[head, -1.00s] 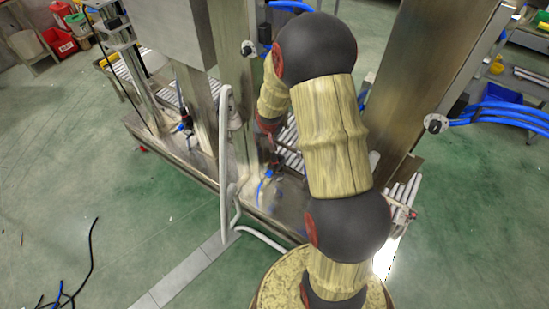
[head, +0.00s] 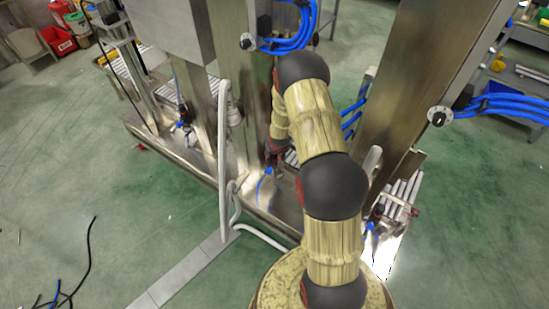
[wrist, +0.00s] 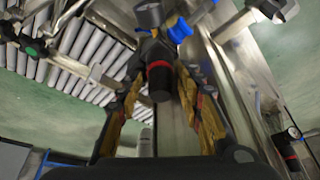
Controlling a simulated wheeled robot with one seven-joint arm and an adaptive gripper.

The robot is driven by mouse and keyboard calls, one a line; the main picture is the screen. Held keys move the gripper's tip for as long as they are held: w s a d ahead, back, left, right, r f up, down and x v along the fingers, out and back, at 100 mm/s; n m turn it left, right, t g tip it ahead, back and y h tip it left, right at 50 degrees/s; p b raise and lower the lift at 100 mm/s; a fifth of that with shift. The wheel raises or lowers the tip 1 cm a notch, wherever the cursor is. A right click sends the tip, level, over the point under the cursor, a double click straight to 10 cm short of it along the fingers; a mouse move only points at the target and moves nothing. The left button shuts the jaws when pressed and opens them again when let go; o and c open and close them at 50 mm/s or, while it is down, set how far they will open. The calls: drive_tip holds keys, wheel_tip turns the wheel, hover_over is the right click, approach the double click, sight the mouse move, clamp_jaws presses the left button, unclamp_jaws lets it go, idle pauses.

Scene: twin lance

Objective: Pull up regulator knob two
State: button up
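In the wrist view, a black regulator knob (wrist: 160,82) hangs below a regulator body with a round gauge (wrist: 150,14) and a blue fitting (wrist: 181,30). My gripper (wrist: 162,95) has one finger on each side of this knob. The fingers are spread, and a gap seems to show on both sides; contact is not clear. In the head view my gripper (head: 275,149) is low beside the middle steel column, and the knob there is hidden or too small to make out. No number is readable on the regulators.
A second regulator (wrist: 290,142) with a gauge shows at the right of the wrist view. In the head view, other regulators stand at the left (head: 184,122) and right (head: 375,214). Steel columns (head: 410,75), a white hose (head: 224,150) and rollers (wrist: 90,50) surround the arm.

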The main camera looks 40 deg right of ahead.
drive_tip(key=shift+w+d+f, duration=0.1)
drive_tip(key=shift+w+f, duration=0.05)
drive_tip(key=shift+f, duration=0.2)
clamp_jaws()
idle(0.4)
